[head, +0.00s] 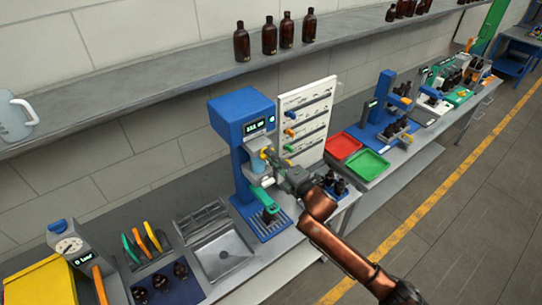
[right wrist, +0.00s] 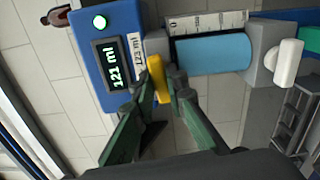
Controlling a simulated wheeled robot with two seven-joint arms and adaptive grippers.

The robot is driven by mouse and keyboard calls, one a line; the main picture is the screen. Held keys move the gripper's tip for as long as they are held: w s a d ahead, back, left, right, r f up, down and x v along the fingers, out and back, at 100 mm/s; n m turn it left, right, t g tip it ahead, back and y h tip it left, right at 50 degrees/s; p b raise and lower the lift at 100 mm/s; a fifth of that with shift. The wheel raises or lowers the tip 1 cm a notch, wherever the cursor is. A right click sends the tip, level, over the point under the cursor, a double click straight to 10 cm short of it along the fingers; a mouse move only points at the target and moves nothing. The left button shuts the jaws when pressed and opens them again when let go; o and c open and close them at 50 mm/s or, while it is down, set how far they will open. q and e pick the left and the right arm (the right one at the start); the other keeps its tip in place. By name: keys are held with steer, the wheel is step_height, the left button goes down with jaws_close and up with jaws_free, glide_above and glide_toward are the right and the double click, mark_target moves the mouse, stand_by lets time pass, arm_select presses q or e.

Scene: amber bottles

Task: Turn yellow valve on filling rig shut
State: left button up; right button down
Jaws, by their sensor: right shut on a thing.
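The blue filling rig (head: 228,118) stands on the bench left of centre. In the right wrist view its blue head (right wrist: 90,70) has a lit display (right wrist: 118,63) reading 121 ml, with a 123 ml label beside it. The yellow valve (right wrist: 158,78) is a small lever beside the display. My right gripper (right wrist: 161,98) is shut on the yellow valve, with its green fingers on either side of it. In the head view the right gripper (head: 272,162) reaches the rig's front from the right and partly hides the valve. My left gripper is not in view.
A pale blue cylinder (right wrist: 212,54) with a scale and a white knob (right wrist: 287,62) lie close beside the valve. Red (head: 343,146) and green (head: 367,164) trays stand to the right. Brown bottles stand on the shelf (head: 190,78).

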steer(key=shift+m, duration=0.6)
steer(key=c, duration=1.9)
jaws_free()
steer(key=shift+c, duration=0.2)
steer(key=v, duration=1.2)
